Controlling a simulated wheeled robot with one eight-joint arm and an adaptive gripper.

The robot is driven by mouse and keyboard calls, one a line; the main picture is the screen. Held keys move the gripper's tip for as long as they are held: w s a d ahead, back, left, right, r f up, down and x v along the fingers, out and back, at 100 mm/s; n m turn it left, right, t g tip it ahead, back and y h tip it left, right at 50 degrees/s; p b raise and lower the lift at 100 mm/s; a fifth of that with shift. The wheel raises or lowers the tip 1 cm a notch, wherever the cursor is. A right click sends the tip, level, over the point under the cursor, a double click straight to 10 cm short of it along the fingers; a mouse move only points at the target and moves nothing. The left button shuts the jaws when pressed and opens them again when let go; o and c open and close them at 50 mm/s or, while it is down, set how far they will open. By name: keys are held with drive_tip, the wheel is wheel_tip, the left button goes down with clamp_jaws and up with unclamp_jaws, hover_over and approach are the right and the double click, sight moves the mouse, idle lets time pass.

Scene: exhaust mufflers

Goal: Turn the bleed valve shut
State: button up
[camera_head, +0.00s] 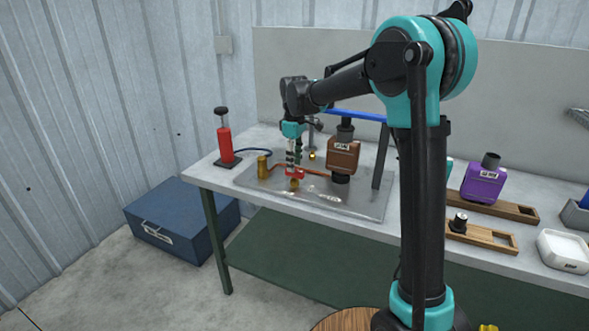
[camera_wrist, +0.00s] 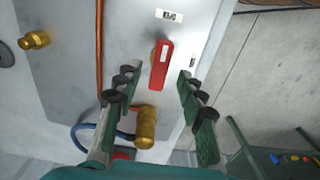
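The bleed valve appears to be the red lever handle (camera_wrist: 162,64) on the metal plate (camera_wrist: 205,30). In the wrist view it lies lengthwise between my fingertips, with a gap on both sides. In the head view a little of the red handle (camera_head: 293,172) shows at the tips of my gripper (camera_head: 294,165), above a small brass fitting (camera_head: 295,184). My gripper (camera_wrist: 160,74) points down at the handle with its fingers spread and empty. I cannot tell how far the fingertips are above the plate.
A brass cylinder (camera_head: 263,167) and a copper pipe (camera_head: 280,166) stand near the handle. A brown box-shaped part (camera_head: 343,157) is close on the right. A red pump (camera_head: 225,143) with a blue hose (camera_head: 256,151) stands left. A purple muffler (camera_head: 483,183) is farther right.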

sight(295, 173)
drive_tip(key=shift+f, duration=1.45)
clamp_jaws()
